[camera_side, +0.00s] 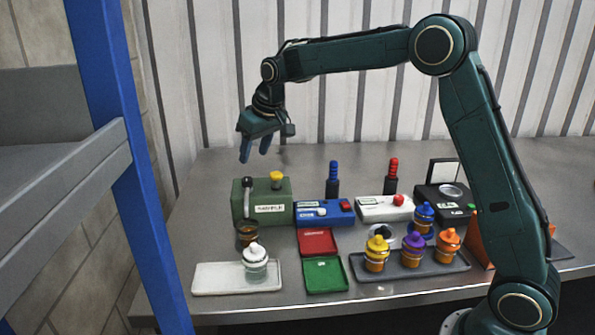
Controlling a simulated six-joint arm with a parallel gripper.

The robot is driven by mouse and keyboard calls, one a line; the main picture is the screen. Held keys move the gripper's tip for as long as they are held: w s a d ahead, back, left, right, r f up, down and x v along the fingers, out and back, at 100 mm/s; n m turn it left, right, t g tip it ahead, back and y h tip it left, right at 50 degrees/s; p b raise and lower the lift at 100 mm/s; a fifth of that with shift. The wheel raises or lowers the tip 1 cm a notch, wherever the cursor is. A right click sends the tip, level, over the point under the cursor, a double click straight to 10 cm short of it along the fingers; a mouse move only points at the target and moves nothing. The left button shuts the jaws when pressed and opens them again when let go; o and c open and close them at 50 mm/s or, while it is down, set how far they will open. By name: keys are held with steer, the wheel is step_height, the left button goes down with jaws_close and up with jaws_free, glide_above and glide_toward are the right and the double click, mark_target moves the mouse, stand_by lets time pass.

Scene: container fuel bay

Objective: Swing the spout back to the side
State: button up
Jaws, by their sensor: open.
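The green dispenser box (273,208) stands at the left of the bench, with a yellow knob (277,176) on top. My gripper (255,155) is open and empty, fingers pointing down, above the green box and apart from the spout.
A white tray (215,278) holds a white-capped jar (255,260). A red tray (316,240) and a green tray (325,275) lie beside it. A dark tray (400,270) holds several capped jars. Blue and white boxes stand right of the green box. A blue post (130,150) rises at left.

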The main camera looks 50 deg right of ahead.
mark_target(247, 178)
steer(key=x, duration=0.8)
steer(key=shift+w+f, duration=0.15)
steer(key=shift+f, duration=0.15)
jaws_close()
